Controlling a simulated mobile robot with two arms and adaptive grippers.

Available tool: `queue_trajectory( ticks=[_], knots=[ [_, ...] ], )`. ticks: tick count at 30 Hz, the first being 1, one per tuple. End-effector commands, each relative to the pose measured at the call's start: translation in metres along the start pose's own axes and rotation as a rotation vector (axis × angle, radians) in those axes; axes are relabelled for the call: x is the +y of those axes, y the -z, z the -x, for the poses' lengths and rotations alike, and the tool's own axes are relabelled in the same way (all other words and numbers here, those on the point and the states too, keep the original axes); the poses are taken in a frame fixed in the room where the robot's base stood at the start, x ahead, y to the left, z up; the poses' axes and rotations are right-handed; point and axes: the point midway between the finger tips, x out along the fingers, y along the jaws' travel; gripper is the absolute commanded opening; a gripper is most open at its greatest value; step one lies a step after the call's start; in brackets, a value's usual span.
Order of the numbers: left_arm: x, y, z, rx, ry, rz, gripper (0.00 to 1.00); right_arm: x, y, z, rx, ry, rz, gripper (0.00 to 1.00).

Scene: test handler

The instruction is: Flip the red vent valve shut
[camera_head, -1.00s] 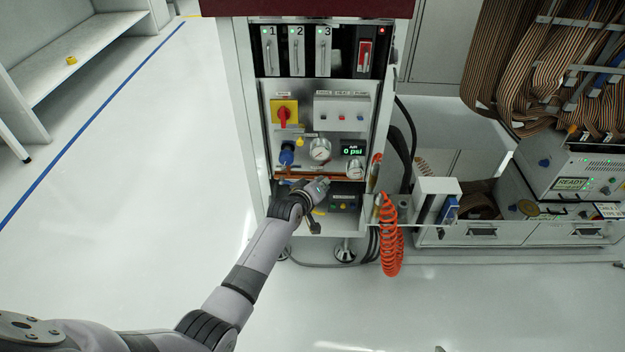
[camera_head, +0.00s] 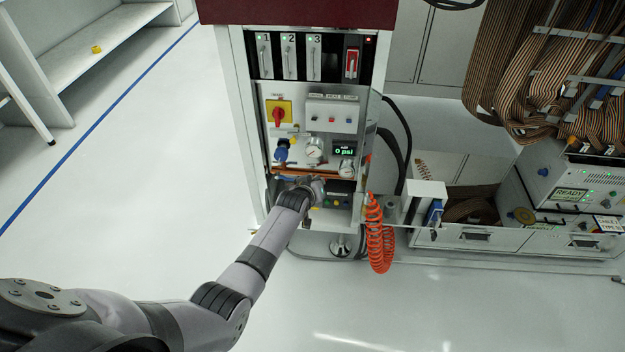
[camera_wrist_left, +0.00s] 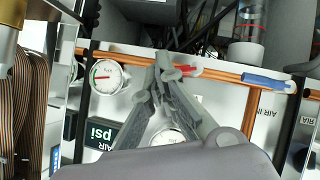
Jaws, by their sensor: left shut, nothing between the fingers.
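The red vent valve handle (camera_wrist_left: 187,72) lies along a copper pipe (camera_wrist_left: 222,73) in the left wrist view. The fingers partly cover it. My left gripper (camera_wrist_left: 164,66) is shut and empty, its tips at the pipe beside the red handle; I cannot tell whether they touch it. In the head view my left gripper (camera_head: 314,186) is at the front of the cabinet, just below the copper pipe (camera_head: 318,173), and the red handle cannot be made out there. My right gripper is not in view.
A blue handle (camera_wrist_left: 268,82) sits on the same pipe. Gauges (camera_wrist_left: 106,77) and a psi display (camera_head: 344,150) are close by. A red rotary switch (camera_head: 278,116) is higher on the panel. A coiled orange hose (camera_head: 379,240) hangs to the right. The floor at left is clear.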

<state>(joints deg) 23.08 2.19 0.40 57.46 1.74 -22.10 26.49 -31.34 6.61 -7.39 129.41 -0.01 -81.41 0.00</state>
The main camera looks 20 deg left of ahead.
Motion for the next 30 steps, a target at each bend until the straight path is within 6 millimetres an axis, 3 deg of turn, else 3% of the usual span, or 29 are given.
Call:
queue_trajectory(
  ticks=[30],
  knots=[
    [-0.014,-0.002,0.001,0.0,-0.004,0.004,0.0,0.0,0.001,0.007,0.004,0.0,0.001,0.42]
  ],
)
